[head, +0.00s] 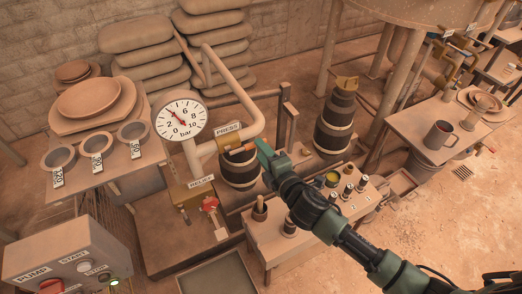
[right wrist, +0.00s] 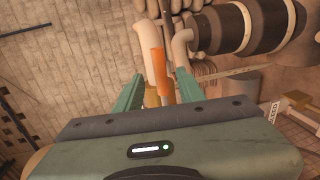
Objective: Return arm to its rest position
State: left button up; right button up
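My right gripper (head: 262,147) reaches in from the lower right, beside the PRESS sign (head: 228,129). An orange lever handle (head: 242,149) points toward its fingertips. In the right wrist view the two green fingers of the gripper (right wrist: 159,78) stand apart. The orange handle (right wrist: 158,62) shows between them, with a visible gap on each side. I cannot tell how deep the handle lies between the fingers. My left gripper is not in view.
A pressure gauge (head: 181,118) and a red RELIEF valve knob (head: 209,204) stand left of my gripper. A low bench (head: 272,238) with bottles lies under my right arm. A dark banded vessel (head: 335,122) stands behind. Open floor (head: 440,235) is at the right.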

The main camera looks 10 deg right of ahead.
jog(key=s+d+f+m+g+h, duration=0.2)
jog(key=s+d+m+g, duration=0.2)
jog(key=s+m, duration=0.45)
jog(key=s+d+f+m+g+h, duration=0.1)
jog(key=s+d+f+m+g, duration=0.3)
jog(key=s, duration=0.8)
jog(key=s+d+f+m+g+h, duration=0.1)
jog(key=s+d+m+g+h, duration=0.15)
jog(key=s+m, duration=0.6)
jog(key=s+f+n+g+b, duration=0.1)
jog(key=s+f, duration=0.1)
jog(key=f, duration=1.2)
jog(key=s+f+g+b, duration=0.1)
jog(key=s+f, duration=0.1)
jog(key=f, duration=1.2)
jog(key=s+d+f, duration=0.2)
jog(key=s+f, duration=0.6)
jog(key=s+d+f+g+b, duration=0.1)
jog(key=s+f, duration=0.7)
jog(key=f, duration=0.1)
jog(key=shift+s+d+f+n+y, duration=0.2)
jog(key=shift+d+n+y, duration=0.1)
jog(key=shift+d+y, duration=0.1)
jog(key=shift+g, duration=0.25)
